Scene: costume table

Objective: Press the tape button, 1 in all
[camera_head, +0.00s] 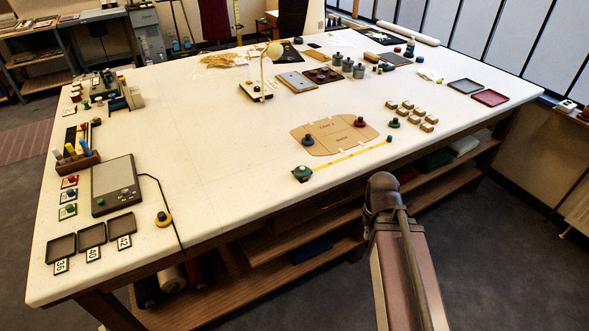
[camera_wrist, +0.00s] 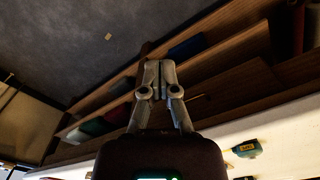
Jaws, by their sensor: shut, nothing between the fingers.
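A dark green tape measure (camera_head: 302,173) lies near the front edge of the white table in the head view. A light round spot shows on its top, perhaps its button. Its yellow tape (camera_head: 345,158) is drawn out to the right and away, beside a flat cardboard piece. In the wrist view the tape measure (camera_wrist: 247,148), green with a yellow label, is at the lower right. My gripper (camera_wrist: 159,68) is shut and empty, in front of the shelves under the table, apart from the tape measure. The head view shows my arm but not the fingers.
The cardboard (camera_head: 326,136) carries dark and red knobbed weights. Several small brown blocks (camera_head: 408,116) lie to its right. The white table (camera_head: 235,200) is clear between. Wooden shelves (camera_wrist: 225,75) run under the table edge.

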